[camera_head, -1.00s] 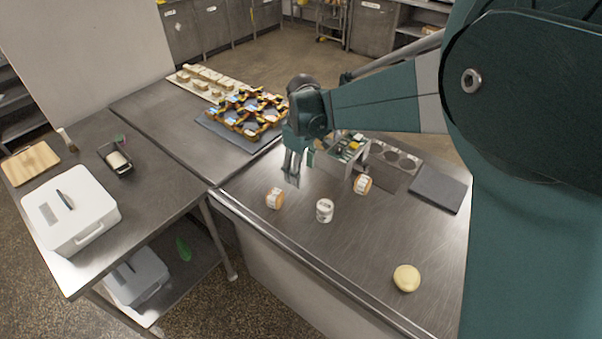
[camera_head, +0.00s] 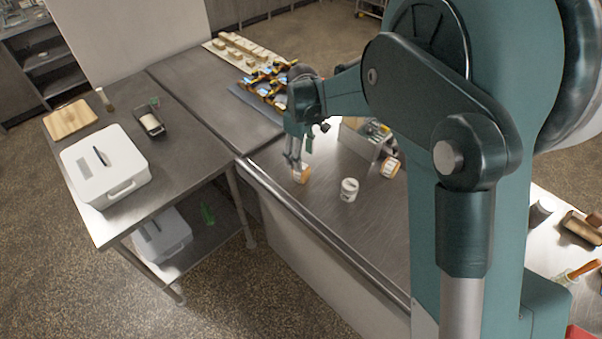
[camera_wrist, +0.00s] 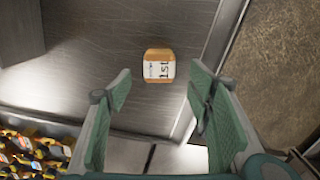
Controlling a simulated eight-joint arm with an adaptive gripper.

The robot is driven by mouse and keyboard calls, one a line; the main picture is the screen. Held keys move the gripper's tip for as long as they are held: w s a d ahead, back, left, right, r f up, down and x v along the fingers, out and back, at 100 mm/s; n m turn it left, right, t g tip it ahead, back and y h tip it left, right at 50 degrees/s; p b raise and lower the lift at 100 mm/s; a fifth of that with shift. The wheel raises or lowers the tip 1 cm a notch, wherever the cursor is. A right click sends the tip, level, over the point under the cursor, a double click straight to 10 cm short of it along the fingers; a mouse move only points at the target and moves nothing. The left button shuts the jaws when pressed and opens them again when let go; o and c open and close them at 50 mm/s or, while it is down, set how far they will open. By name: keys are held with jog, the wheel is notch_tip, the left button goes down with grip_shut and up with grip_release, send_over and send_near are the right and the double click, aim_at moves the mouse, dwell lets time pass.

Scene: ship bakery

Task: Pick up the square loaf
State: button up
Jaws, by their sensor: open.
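A small squarish tan loaf (camera_head: 301,174) with a white band stands on the steel counter near its front-left edge. In the wrist view the loaf (camera_wrist: 158,55) shows its band reading "1st", ahead of the fingertips and roughly centred between them. My gripper (camera_head: 293,160) is open and empty, pointing down just above and left of the loaf in the head view. Its fingers do not appear to touch the loaf. A second tan banded piece (camera_head: 390,167) lies farther right, partly hidden by my arm; its shape is hard to tell.
A white labelled jar (camera_head: 349,190) stands right of the loaf. A metal box (camera_head: 358,140) with items is behind. A white lidded box (camera_head: 105,168) is on the left table. My arm hides much of the right counter.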

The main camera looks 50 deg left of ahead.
aim_at(302, 177)
jog(key=shift+f, duration=1.1)
jog(key=shift+a+f+p, duration=0.15)
jog(key=shift+f+p, duration=0.35)
jog(key=shift+f, duration=2.1)
jog(key=c, duration=1)
